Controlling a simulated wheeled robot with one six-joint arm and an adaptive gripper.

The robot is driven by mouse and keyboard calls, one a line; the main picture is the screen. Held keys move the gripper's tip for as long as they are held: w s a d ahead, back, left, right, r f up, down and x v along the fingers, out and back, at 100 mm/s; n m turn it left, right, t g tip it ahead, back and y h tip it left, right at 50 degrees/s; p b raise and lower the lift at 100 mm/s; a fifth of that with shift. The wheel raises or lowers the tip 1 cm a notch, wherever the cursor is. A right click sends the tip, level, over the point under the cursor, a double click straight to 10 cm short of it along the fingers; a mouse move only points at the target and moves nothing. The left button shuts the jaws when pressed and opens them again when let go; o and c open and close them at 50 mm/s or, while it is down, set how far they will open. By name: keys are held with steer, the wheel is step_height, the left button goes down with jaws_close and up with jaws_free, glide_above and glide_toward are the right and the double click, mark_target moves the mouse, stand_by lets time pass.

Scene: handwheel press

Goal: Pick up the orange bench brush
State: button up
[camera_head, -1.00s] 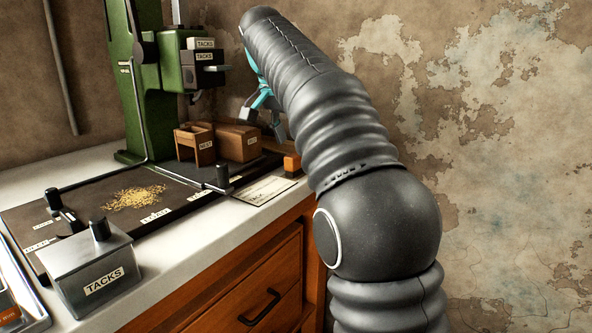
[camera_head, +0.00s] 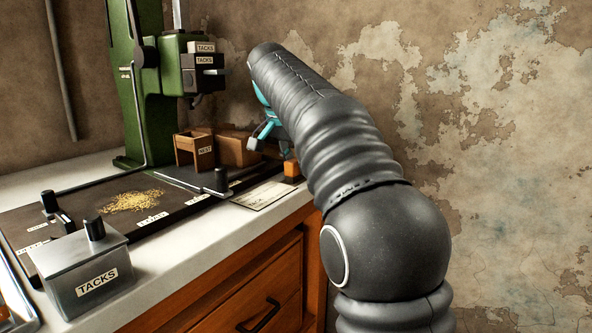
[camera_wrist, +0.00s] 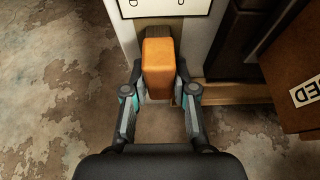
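The orange bench brush (camera_head: 291,168) lies at the right end of the bench top, partly hidden by my arm in the head view. In the wrist view the brush (camera_wrist: 158,68) shows as an orange block with dark bristles at its far end. My gripper (camera_wrist: 157,78) is open, with one finger on each side of the brush's near end. In the head view my gripper (camera_head: 262,140) is close to the brush, mostly hidden behind my arm. I cannot tell whether the fingers touch the brush.
A white card (camera_head: 262,194) lies beside the brush. Brown wooden boxes (camera_head: 236,149) and the green press (camera_head: 152,95) stand to its left. A metal TACKS box (camera_head: 80,270) sits at the bench front. A peeling wall rises behind.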

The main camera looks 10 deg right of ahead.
steer(key=shift+r, duration=0.15)
jaws_close()
step_height(320, 180, up, 5)
steer(key=p, duration=0.2)
steer(key=shift+p, duration=0.3)
steer(key=s+d+r+p, duration=0.1)
steer(key=s+d+r, duration=0.4)
steer(key=d, duration=0.5)
steer(key=shift+s+r, duration=0.35)
steer(key=shift+s, duration=0.15)
